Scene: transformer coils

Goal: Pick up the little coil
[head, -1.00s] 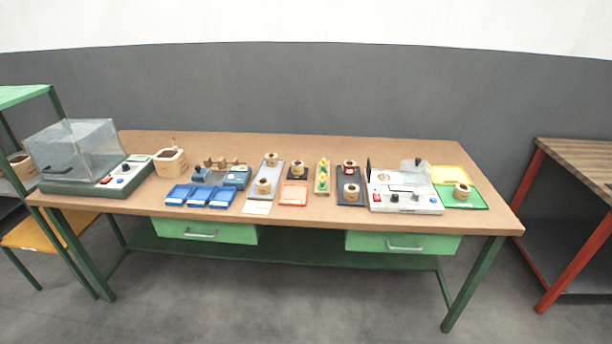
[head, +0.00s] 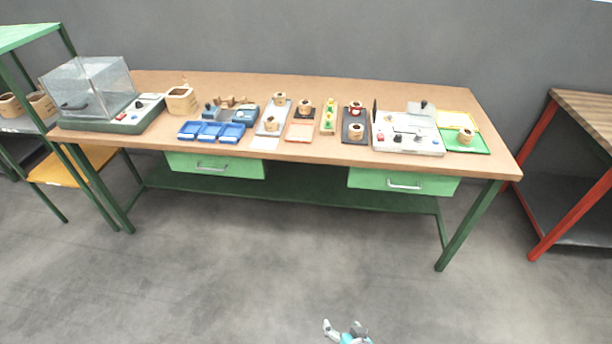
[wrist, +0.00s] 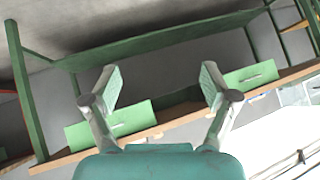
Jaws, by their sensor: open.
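Several small tan coils stand on the workbench in the head view. Two sit on the grey plate, a rear coil (head: 280,98) and a front coil (head: 271,124). Another coil (head: 305,107) is on a dark pad to their right. Two more, a rear coil with red (head: 355,108) and a front coil (head: 356,130), are on the dark plate. One coil (head: 465,135) is on the green tray at the right. I cannot tell which is the little coil. My gripper (wrist: 158,85) is open and empty, below the bench front; part of my arm shows at the bottom of the head view.
The workbench (head: 320,85) has green drawers (head: 402,182) along its front. A clear-covered machine (head: 92,90) stands at the left and a white device (head: 408,132) at the right. Blue trays (head: 210,131) lie at the front left. Open floor lies before the bench.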

